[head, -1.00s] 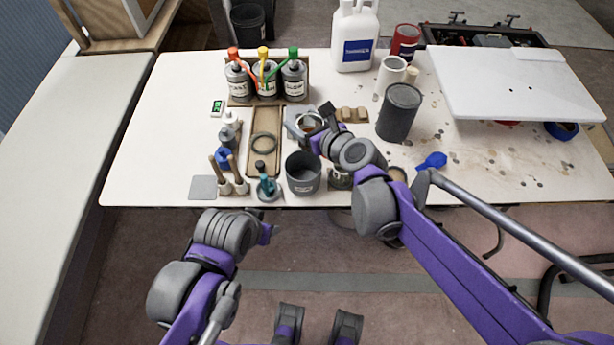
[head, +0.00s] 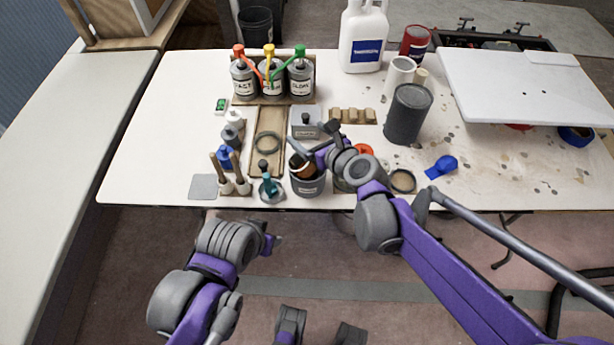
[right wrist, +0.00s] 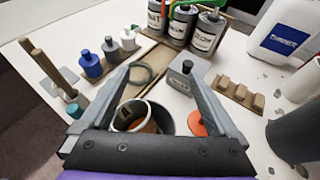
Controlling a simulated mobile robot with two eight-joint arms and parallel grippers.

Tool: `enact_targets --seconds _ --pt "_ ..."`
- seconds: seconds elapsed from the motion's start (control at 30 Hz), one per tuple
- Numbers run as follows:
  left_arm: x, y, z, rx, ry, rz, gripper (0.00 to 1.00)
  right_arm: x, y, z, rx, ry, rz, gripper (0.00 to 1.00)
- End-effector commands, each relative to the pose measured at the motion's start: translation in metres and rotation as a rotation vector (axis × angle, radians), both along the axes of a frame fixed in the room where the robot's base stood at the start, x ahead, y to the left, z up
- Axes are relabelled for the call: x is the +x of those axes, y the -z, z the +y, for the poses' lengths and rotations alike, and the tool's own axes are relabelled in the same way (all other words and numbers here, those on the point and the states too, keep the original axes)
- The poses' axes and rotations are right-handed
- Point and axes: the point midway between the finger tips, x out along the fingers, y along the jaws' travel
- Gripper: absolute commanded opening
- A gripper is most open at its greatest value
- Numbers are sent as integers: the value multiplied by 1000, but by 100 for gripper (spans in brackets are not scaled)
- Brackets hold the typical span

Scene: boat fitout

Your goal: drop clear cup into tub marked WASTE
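The clear cup (head: 299,167), with brown contents, sits tilted inside the dark grey tub (head: 309,188) at the table's front edge. The tub's small label is too small to read. In the right wrist view the cup (right wrist: 136,116) leans in the tub (right wrist: 163,117), nearer the left finger; I cannot tell if they touch. My right gripper (head: 313,138) is open above the tub, and its fingers stand wide apart in the right wrist view (right wrist: 156,74). My left gripper (head: 273,241) is low in front of the table, its fingers barely visible.
An orange disc (head: 363,150) and a round tin (head: 402,181) are at right. Labelled bottles (head: 272,78) and a dark can (head: 408,114) stand farther back.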

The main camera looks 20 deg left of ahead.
Motion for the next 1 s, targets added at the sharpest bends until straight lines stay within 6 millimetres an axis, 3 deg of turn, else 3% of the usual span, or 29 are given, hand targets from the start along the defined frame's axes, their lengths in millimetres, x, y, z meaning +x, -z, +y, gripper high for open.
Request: enact_targets --seconds 0.37,0.8,1.0 --pt "0 -1 0 0 0 0 50 -5 -4 -6 1 0 1 100" --pt "1 -9 0 0 0 -3 50 -53 -34 -60 0 2 0 100" --pt "1 -11 0 0 0 -3 50 -65 -40 -73 0 0 0 100"
